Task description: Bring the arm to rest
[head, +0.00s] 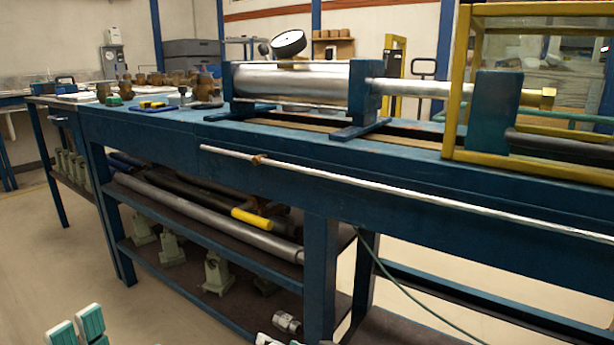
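Two teal finger pads of my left gripper (77,329) show at the bottom left edge. They are close together, and the rest of the gripper is cut off by the frame. I cannot tell whether it is open or shut, and I see nothing held in it. The pads appear in front of the floor, lower in the picture than the bench.
A long blue testbench (180,128) crosses the view, bearing a silver cylinder (290,80), a dial gauge (288,43) and a yellow-framed guard (455,80). Pipes (200,215) and several grey-green stands (217,272) fill its lower shelves. Floor (50,270) at left is clear.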

